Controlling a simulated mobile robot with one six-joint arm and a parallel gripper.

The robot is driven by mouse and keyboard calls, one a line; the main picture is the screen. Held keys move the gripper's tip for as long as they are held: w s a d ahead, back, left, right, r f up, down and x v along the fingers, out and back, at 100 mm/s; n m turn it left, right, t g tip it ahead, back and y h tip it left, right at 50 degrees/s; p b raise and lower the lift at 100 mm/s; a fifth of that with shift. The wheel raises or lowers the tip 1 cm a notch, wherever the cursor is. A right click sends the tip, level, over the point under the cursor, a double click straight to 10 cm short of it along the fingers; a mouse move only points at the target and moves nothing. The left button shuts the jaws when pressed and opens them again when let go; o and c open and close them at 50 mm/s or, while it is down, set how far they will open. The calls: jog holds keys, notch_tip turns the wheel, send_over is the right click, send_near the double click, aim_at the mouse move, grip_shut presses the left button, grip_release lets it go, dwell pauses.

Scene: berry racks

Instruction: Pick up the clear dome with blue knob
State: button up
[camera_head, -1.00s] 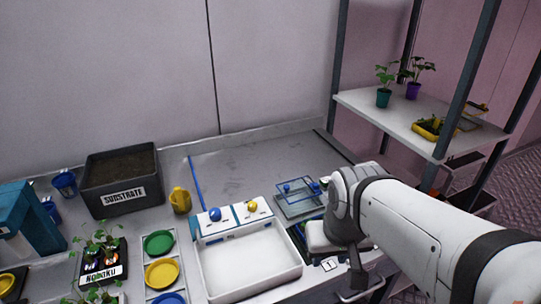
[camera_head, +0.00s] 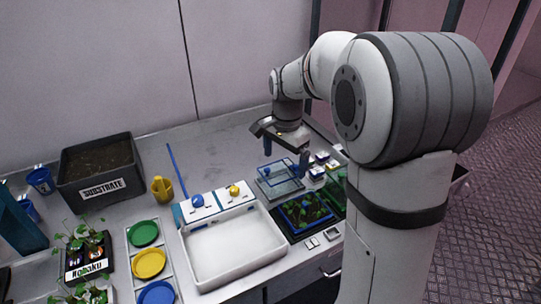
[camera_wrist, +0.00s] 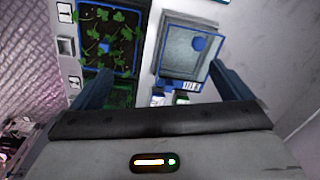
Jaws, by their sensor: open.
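The clear dome (camera_head: 279,172) has a thin blue rim and a blue knob. It rests over a grey square tray (camera_head: 283,190) on the bench. In the wrist view the dome (camera_wrist: 180,66) shows between and beyond my fingers, nearer the right one, with its blue knob (camera_wrist: 200,43) on top. My gripper (camera_head: 286,156) is open and empty, pointing down above the dome. In the wrist view the fingers of my gripper (camera_wrist: 164,88) are spread wide and appear apart from the dome. The gap in height is hard to judge.
A blue-rimmed tray of seedlings (camera_head: 305,213) stands close in front of the dome. Small boxes (camera_head: 318,172) stand to its right. A white basin (camera_head: 232,252) and a panel with blue and yellow knobs (camera_head: 215,205) lie to the left. The bench behind is clear.

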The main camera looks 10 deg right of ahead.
aim_at(279, 170)
jog(key=w+m, duration=0.1)
jog(key=w, duration=0.1)
jog(key=w+f+m, duration=0.2)
jog(key=w, duration=0.1)
jog(key=shift+w+d+f+g, duration=0.1)
jog(key=shift+w+f+g, duration=0.1)
jog(key=shift+w+g, duration=0.1)
jog(key=shift+w+f, duration=0.25)
notch_tip(279, 170, down, 8)
jog(key=shift+s+r+p, duration=0.15)
jog(key=shift+p, duration=0.35)
jog(key=shift+c, duration=0.2)
jog(key=c, duration=1)
